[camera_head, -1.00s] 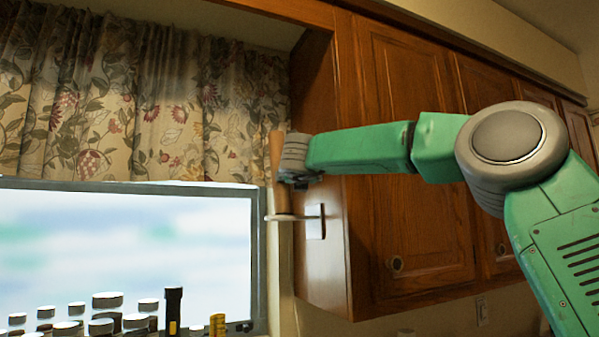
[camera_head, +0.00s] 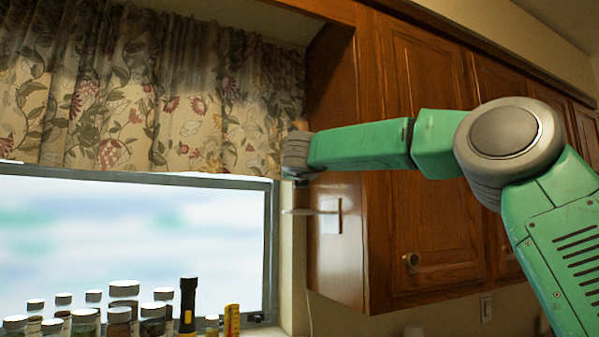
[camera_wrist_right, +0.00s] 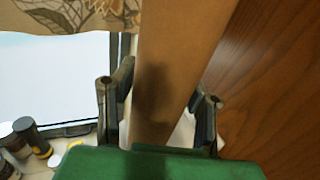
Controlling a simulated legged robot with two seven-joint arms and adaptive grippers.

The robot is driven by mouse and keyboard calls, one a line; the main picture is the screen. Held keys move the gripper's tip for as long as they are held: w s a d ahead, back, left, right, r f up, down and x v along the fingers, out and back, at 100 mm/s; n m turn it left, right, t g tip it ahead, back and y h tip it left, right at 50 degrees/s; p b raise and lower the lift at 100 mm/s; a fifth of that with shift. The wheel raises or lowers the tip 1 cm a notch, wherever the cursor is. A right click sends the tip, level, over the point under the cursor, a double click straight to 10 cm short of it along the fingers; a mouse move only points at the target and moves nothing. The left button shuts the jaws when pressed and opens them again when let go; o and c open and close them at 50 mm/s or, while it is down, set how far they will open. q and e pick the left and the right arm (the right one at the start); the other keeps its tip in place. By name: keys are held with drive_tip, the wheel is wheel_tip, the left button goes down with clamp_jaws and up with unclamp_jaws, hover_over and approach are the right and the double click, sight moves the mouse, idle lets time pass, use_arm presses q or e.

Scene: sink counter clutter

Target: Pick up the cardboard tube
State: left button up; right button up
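The brown cardboard tube (camera_wrist_right: 170,75) fills the middle of the right wrist view, running between my right gripper's fingers (camera_wrist_right: 160,100). One finger is on each side of it, with narrow gaps seeming to show, so the gripper looks open around it. In the head view my right gripper (camera_head: 296,170) is beside the cabinet's side and covers most of the tube; only a small bit of the tube's top (camera_head: 299,125) shows above it. The tube's lower end is hidden. My left gripper is not in view.
A patterned curtain (camera_head: 150,110) hangs over the window. Several jars (camera_head: 124,290), a black and yellow flashlight (camera_head: 188,305) and a yellow item (camera_head: 232,320) stand lower left.

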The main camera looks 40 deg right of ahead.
drive_tip(key=shift+a+r, duration=0.3)
drive_tip(key=shift+r, duration=0.05)
drive_tip(key=shift+s+d, duration=0.2)
drive_tip(key=shift+d, duration=0.05)
drive_tip(key=shift+r, duration=0.15)
wheel_tip(320, 180, up, 9)
drive_tip(key=p, duration=0.2)
drive_tip(key=shift+s+a+p, duration=0.1)
drive_tip(key=shift+a+p, duration=0.05)
drive_tip(key=shift+p, duration=0.2)
drive_tip(key=shift+c, duration=0.2)
drive_tip(key=shift+r, duration=0.35)
